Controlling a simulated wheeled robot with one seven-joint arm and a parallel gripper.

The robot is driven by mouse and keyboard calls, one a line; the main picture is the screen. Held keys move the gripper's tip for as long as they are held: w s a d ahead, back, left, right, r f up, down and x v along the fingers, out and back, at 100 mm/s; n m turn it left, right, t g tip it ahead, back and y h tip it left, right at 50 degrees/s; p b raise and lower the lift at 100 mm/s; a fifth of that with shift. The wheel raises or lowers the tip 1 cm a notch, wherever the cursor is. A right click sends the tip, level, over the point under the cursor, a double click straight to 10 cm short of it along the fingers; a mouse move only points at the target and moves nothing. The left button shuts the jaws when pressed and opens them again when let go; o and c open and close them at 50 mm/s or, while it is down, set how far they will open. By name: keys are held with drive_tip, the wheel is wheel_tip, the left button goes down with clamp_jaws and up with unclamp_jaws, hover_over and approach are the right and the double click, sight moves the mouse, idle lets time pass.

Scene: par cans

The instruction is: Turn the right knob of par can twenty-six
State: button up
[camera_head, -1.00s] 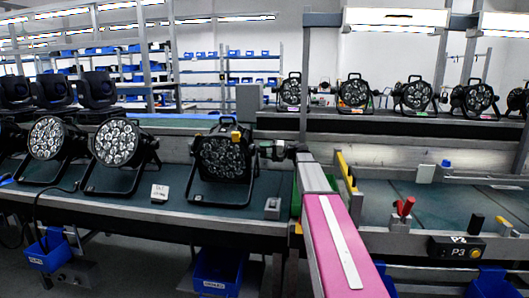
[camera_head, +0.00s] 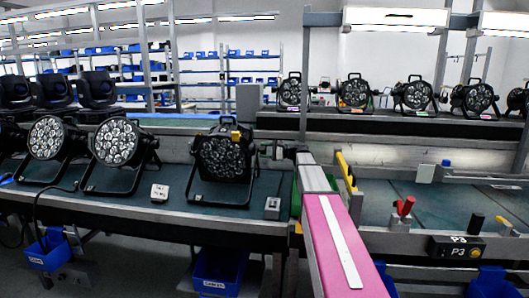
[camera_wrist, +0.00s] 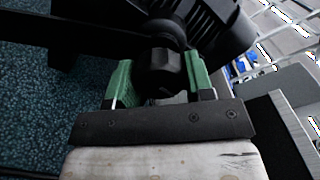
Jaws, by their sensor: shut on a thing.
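The par can in front of me (camera_head: 222,158) is a black lamp with a round face of several lenses and a small yellow tag on top. It stands on the dark green bench. Its right knob is black and fluted; in the wrist view the knob (camera_wrist: 160,75) sits between the green fingers of my gripper (camera_wrist: 158,88). The gripper is shut on the knob, one finger on each side. In the head view my gripper (camera_head: 268,150) is small at the lamp's right side, and the knob is hard to make out there. No number is readable on the lamp.
Two more par cans (camera_head: 117,143) (camera_head: 46,138) stand to the left on the bench. A white labelled block (camera_head: 159,193) and a small grey block (camera_head: 272,208) lie near the front edge. Several par cans stand on the rear shelf (camera_head: 354,92). A red-handled clamp (camera_head: 404,208) is at right.

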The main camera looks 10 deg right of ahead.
idle(0.5)
drive_tip(key=o, duration=0.9)
drive_tip(key=shift+o, duration=0.2)
drive_tip(key=shift+d, duration=0.15)
drive_tip(key=v, duration=1)
drive_tip(key=shift+d, duration=0.3)
drive_tip(key=shift+s, duration=0.1)
